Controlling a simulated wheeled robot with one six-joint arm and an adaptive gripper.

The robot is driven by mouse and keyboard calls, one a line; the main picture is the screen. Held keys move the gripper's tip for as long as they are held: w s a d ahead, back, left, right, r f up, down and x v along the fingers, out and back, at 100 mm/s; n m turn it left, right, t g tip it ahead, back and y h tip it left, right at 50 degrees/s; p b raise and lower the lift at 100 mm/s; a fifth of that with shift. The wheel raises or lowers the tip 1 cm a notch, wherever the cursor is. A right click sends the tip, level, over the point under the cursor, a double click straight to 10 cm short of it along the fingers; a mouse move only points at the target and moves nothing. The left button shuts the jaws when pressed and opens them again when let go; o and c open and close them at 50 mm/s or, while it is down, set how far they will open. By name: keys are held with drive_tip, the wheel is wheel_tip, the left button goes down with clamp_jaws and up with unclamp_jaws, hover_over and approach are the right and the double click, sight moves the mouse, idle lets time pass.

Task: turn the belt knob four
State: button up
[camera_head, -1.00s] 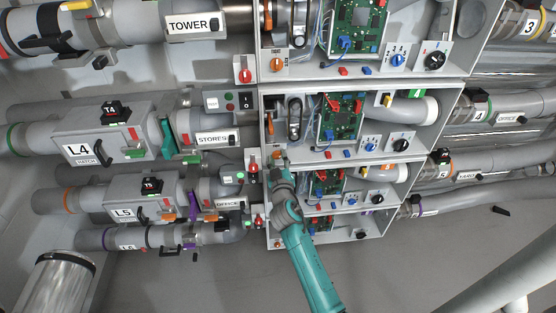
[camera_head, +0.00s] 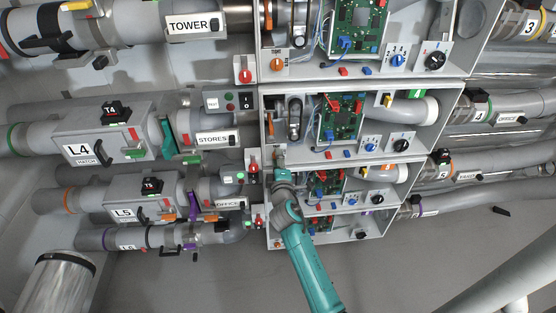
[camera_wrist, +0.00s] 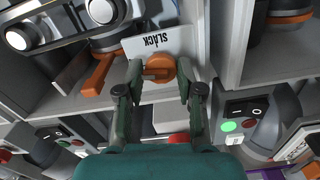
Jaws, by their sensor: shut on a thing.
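The belt knob (camera_wrist: 158,68) is a round orange knob with a raised bar, beside a white plate (camera_wrist: 160,42) marked SLACK. It is on the left part of an open grey box, in the second row from the top in the head view. My gripper (camera_wrist: 160,75) has one finger on each side of the knob and is shut on it. In the head view my gripper (camera_head: 280,157) is at this box's lower left corner and hides most of the knob. The belt pulleys (camera_wrist: 62,22) sit at the upper left of the wrist view; they show above my gripper in the head view (camera_head: 294,118).
An orange lever (camera_wrist: 98,76) stands close left of my fingers. A switch panel (camera_wrist: 245,112) with a lit green button is at the right. Box walls (camera_wrist: 228,45) flank the knob. In the head view, a circuit board (camera_head: 340,118) and a black dial (camera_head: 401,145) share the box.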

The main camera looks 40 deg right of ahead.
drive_tip(key=shift+n, duration=1)
drive_tip(key=o, duration=0.9)
drive_tip(key=shift+a, duration=0.1)
drive_tip(key=v, duration=1.2)
